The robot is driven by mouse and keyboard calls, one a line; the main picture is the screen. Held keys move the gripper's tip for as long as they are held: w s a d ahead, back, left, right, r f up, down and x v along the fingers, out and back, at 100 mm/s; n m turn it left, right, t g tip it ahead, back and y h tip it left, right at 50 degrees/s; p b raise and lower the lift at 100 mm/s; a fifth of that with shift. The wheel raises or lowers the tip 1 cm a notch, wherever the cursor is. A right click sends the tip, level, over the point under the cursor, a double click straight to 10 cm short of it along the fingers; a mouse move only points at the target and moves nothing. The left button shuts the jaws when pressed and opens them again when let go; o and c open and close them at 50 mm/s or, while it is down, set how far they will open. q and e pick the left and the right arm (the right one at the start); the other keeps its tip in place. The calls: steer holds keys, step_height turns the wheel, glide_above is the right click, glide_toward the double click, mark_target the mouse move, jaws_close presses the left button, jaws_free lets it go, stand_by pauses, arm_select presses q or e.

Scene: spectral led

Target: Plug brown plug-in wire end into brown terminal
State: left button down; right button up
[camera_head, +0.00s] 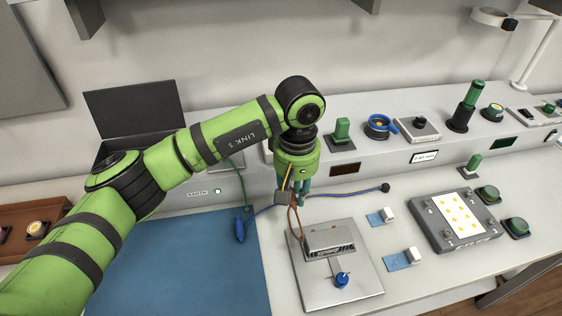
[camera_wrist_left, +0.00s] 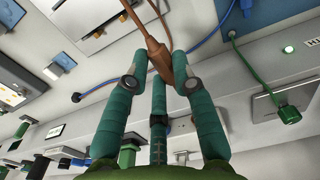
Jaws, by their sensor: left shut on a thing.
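My left gripper (camera_head: 301,197) is above the bench, at the front of the long grey console. In the left wrist view its teal fingers (camera_wrist_left: 159,82) are closed around the brown plug-in wire end (camera_wrist_left: 157,52). The brown wire (camera_head: 291,222) runs from the gripper down to the device (camera_head: 330,240) on the square metal plate (camera_head: 358,288). In the head view the fingers mostly hide the plug. I cannot make out the brown terminal; the gripper may cover it. My right gripper is not in view.
A blue wire (camera_head: 340,195) crosses behind the gripper to a dark round end (camera_head: 385,188). A green plug (camera_wrist_left: 288,113) is at the console. Switches and a button panel (camera_head: 425,215) stand to the right.

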arm_select(q)
steer(key=shift+w, duration=0.1)
steer(key=shift+w+a+f+b, duration=0.1)
steer(key=shift+w+a+b, duration=0.1)
steer(key=shift+w+b, duration=0.3)
steer(key=shift+w+a+f+b, duration=0.15)
steer(key=shift+w+b, duration=0.15)
steer(key=shift+w, duration=0.4)
steer(key=w, duration=0.1)
steer(key=w+b, duration=0.1)
steer(key=shift+w+a+r, duration=0.2)
steer(key=shift+w+a, duration=0.15)
steer(key=shift+w, duration=0.05)
steer(key=c, duration=1.9)
jaws_free()
jaws_close()
steer(key=shift+b, duration=0.35)
